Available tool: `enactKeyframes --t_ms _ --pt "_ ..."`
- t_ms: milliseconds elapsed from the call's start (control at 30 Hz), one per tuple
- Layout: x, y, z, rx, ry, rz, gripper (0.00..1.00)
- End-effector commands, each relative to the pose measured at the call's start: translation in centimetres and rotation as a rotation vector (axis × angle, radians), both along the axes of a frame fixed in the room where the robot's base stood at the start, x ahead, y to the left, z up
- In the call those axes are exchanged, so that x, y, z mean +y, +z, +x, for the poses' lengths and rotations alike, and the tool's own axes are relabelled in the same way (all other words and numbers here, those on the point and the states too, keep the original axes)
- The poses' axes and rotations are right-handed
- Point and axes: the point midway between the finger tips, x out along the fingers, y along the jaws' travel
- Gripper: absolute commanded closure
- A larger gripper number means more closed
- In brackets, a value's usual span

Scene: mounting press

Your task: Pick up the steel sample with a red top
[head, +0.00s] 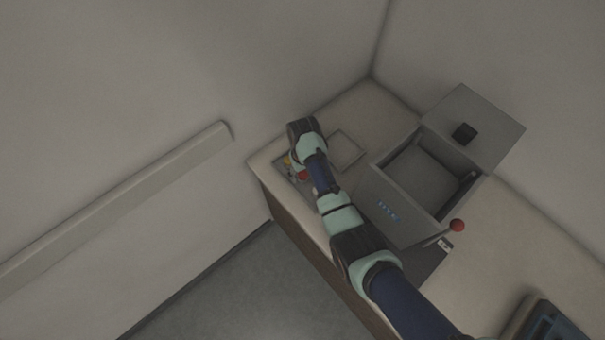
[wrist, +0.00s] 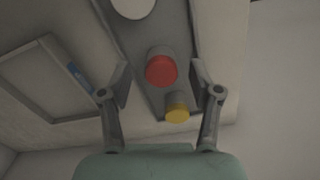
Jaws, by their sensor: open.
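The steel sample with a red top (wrist: 161,71) stands on a grey tray (wrist: 188,30) in the wrist view. In the head view its red top (head: 303,175) shows beside my arm. My gripper (wrist: 160,80) is open, with one finger on each side of the red-topped sample in the picture. I cannot tell how far the fingers are above it. A yellow-topped sample (wrist: 177,108) stands right beside the red one. In the head view my gripper itself is hidden behind my arm.
A white round piece (wrist: 133,7) is on the same tray. A shallow empty frame tray (head: 347,149) lies close by. The grey press box (head: 384,209) with its lid open and a red-knobbed lever (head: 457,226) stands to the right. The table's front edge is near the samples.

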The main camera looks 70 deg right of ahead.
Motion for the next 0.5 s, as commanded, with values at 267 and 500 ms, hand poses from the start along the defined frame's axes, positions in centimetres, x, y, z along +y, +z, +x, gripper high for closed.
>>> enactKeyframes --t_ms 267,500 --pt "0.03 -1.73 0.07 -0.001 0.001 -0.001 0.37" --pt "0.05 -1.71 0.07 -0.001 0.000 -0.001 0.63"
